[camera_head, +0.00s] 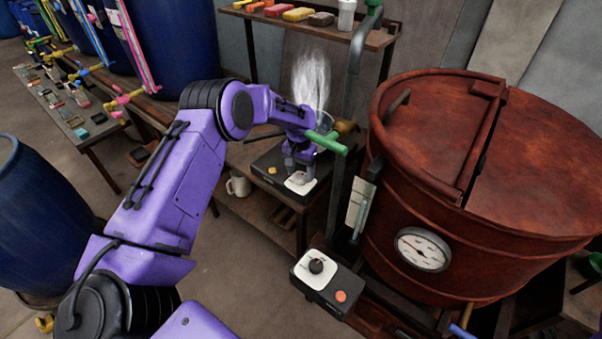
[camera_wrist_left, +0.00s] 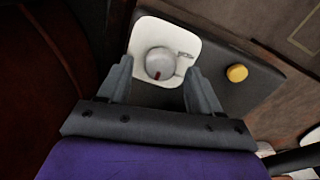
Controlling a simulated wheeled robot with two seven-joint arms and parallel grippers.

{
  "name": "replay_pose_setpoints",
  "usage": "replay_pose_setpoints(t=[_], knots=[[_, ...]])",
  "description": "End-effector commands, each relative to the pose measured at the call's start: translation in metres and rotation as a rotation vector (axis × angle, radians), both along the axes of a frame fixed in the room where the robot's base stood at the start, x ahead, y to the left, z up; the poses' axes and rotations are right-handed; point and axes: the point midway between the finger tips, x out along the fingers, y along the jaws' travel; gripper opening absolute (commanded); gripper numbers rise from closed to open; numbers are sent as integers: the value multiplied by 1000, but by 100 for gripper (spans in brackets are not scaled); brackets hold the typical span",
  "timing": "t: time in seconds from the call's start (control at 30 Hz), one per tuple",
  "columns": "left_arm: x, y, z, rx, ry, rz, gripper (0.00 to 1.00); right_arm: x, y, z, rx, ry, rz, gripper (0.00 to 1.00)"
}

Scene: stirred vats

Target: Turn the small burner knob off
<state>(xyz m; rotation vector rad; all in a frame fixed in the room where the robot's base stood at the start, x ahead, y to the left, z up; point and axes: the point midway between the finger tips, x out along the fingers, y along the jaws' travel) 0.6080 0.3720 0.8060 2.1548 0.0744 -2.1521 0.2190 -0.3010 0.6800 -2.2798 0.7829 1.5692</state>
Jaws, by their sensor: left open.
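The small burner (camera_head: 264,168) is a dark box on a wooden bench in the middle of the head view. A white plate (camera_head: 297,187) is on its front, and a yellow button (camera_head: 272,170) sits beside it. In the left wrist view the round grey burner knob (camera_wrist_left: 160,61) stands on the white plate (camera_wrist_left: 150,27), its red mark toward the picture's bottom. My left gripper (camera_head: 299,169) is at the plate. It is open, and its fingers (camera_wrist_left: 159,68) are on both sides of the knob, apparently with gaps. The knob is hard to make out in the head view. My right gripper is out of view.
Pale steam (camera_head: 311,80) rises behind the gripper. A large red-brown vat (camera_head: 430,190) with a gauge stands at right. A second control box (camera_head: 329,285) with a black knob and orange button is in front. A mug (camera_head: 238,185) sits on the lower shelf.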

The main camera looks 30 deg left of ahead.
Motion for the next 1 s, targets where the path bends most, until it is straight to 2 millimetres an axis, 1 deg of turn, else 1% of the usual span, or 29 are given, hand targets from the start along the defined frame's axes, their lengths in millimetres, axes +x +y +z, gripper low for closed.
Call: replay_pose_setpoints(t=[0.2,0.3,0.4,0.5,0.57,1.0], knots=[[1,1,51,1,-5,-1,64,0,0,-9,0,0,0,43],[1,2,72,0,-4,-2,64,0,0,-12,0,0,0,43],[1,2,87,-1,-2,-1,64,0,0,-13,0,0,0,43],[0,2,94,0,-2,-1,64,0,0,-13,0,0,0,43],[0,2,95,0,-1,-1,64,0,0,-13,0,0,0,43],[0,2,95,0,-1,-1,64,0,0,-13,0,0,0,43]])
